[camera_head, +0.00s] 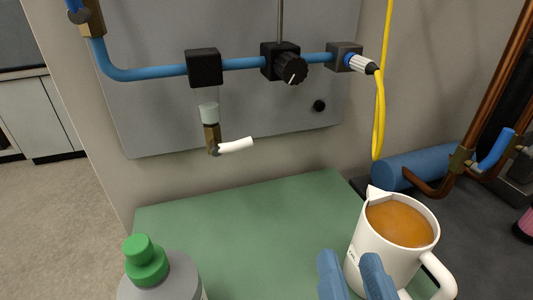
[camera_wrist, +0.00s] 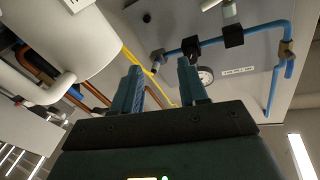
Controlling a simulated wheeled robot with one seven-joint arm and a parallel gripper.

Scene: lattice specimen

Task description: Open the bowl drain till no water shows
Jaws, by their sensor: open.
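A small clear bowl (camera_head: 207,95) hangs under a black block on the blue pipe. Its lower part looks pale blue-green, which seems to be water (camera_head: 209,113). A brass drain fitting (camera_head: 212,138) sits below it, with a white lever (camera_head: 236,146) pointing right. My gripper (camera_head: 350,268) has blue fingers, open and apart, at the bottom of the head view, well below and right of the lever. The gripper (camera_wrist: 162,88) also shows in the wrist view with nothing between its fingers. The bowl appears only partly at the top of the wrist view (camera_wrist: 229,10).
A white jug of orange-brown liquid (camera_head: 366,235) stands close behind and right of my fingers. A green-capped bottle (camera_head: 146,262) stands at the front left. The green mat (camera_head: 250,220) between them is clear. A yellow hose (camera_head: 379,120) hangs at the right.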

